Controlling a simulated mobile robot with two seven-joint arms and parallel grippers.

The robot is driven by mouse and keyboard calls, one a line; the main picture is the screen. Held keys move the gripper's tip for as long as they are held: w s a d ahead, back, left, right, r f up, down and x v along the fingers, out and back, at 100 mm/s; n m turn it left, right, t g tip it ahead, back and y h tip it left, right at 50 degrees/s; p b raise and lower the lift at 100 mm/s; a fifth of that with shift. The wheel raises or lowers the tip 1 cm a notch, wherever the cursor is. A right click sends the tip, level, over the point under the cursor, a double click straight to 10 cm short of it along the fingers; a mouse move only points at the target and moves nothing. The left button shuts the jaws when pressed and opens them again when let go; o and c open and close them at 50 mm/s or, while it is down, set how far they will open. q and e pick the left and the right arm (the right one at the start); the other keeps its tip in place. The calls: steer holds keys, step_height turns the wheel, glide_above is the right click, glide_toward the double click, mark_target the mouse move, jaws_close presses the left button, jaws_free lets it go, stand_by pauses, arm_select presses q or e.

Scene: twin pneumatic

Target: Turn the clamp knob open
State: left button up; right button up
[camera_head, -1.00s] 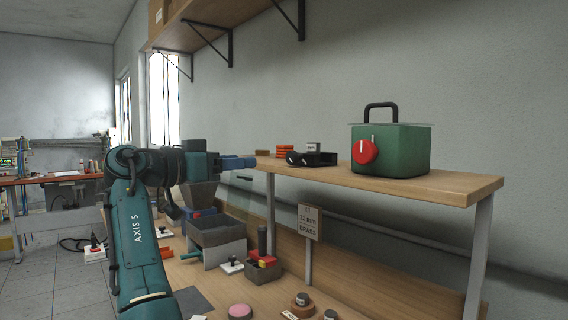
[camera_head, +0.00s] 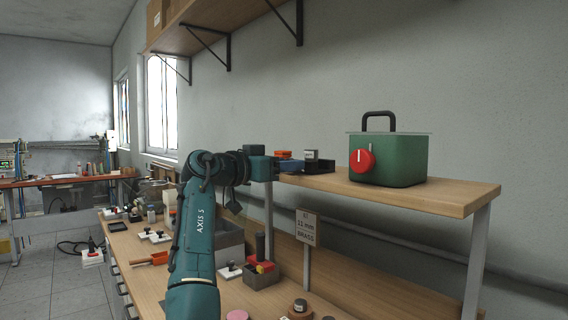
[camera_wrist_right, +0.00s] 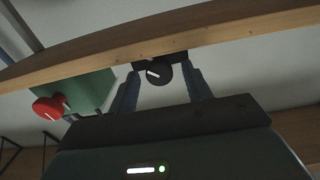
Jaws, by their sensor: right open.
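A black knob with a white line (camera_wrist_right: 158,72) shows in the right wrist view on a dark block (camera_wrist_right: 150,60) at the shelf's edge. I take it for the clamp knob. In the head view the dark fixture (camera_head: 320,166) sits on the raised shelf, its knob mostly hidden behind my gripper. My right gripper (camera_head: 291,165) is open at the fixture's left end. In the wrist view its two fingers (camera_wrist_right: 163,75) stand either side of the knob, with gaps showing on both sides. I cannot tell how deep the knob lies between them. My left gripper is out of view.
A green box (camera_head: 400,160) with a red knob (camera_head: 361,161) and black handle stands farther right on the shelf (camera_head: 440,190). An orange item (camera_head: 284,154) lies behind my fingers. A sign (camera_head: 307,228), grey bin and small parts crowd the bench below.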

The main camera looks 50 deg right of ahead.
steer(key=shift+d, duration=0.1)
steer(key=shift+c, duration=0.4)
steer(key=c, duration=0.9)
arm_select(q)
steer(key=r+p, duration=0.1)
steer(key=p, duration=0.1)
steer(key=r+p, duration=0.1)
steer(key=p, duration=0.1)
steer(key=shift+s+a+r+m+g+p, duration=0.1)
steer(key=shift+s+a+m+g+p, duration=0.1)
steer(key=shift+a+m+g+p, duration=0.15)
arm_select(e)
steer(key=shift+o, duration=0.2)
steer(key=n, duration=0.5)
steer(key=shift+w+n, duration=0.1)
steer(key=shift+n, duration=0.2)
steer(key=o, duration=0.7)
steer(key=shift+c, duration=0.2)
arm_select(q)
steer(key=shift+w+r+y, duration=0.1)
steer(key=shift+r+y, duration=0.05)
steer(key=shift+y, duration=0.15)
arm_select(e)
steer(key=shift+o, duration=1.4)
